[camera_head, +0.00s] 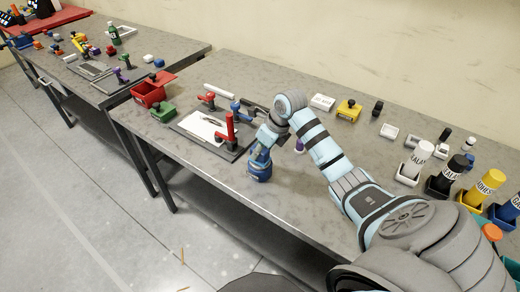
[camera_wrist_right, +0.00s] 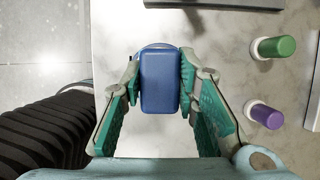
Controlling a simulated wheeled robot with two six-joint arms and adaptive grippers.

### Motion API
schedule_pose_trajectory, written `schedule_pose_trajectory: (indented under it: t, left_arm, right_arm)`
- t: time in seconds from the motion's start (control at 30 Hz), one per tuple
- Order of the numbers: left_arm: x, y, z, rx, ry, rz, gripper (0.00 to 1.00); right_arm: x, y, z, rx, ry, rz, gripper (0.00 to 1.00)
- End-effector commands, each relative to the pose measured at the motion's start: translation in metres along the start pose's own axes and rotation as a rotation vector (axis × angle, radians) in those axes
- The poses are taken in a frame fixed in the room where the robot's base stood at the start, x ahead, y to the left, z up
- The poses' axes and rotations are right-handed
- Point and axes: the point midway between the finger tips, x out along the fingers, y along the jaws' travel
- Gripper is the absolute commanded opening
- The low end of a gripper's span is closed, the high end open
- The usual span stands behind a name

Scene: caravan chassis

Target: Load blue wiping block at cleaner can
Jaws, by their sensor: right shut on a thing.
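My right gripper (camera_head: 258,150) hangs near the front edge of the table, with its arm coming in from the right. In the right wrist view the gripper (camera_wrist_right: 160,62) is shut on a blue block (camera_wrist_right: 160,85), with a green-lined finger on each side. In the head view the block (camera_head: 259,169) shows at the gripper's lower end; whether it touches the table I cannot tell. A blue can (camera_head: 513,207) stands in a dark holder at the right edge, partly cut off. Its label is not fully legible, so I cannot tell whether it is the cleaner can. My left gripper is not in view.
A yellow can (camera_head: 484,187), a black can (camera_head: 452,171) and a white can (camera_head: 419,158) stand in holders at the right. A dark board (camera_head: 183,125) with red clamps lies left of my gripper. A purple-capped item (camera_wrist_right: 266,115) and a green-capped item (camera_wrist_right: 275,47) are close by.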

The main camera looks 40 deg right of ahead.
Motion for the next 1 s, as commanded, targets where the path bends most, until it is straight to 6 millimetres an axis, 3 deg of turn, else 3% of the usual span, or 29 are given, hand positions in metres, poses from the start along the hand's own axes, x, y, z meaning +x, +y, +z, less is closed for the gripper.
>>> schedule_pose_trajectory:
  t: [0.43, 1.0]
  left_arm:
    - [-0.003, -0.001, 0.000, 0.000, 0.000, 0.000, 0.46]
    - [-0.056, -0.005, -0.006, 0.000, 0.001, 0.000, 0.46]
  right_arm:
    - [-0.002, 0.001, 0.000, 0.001, 0.004, 0.003, 0.06]
    - [-0.065, 0.000, 0.026, 0.001, 0.001, 0.001, 0.06]
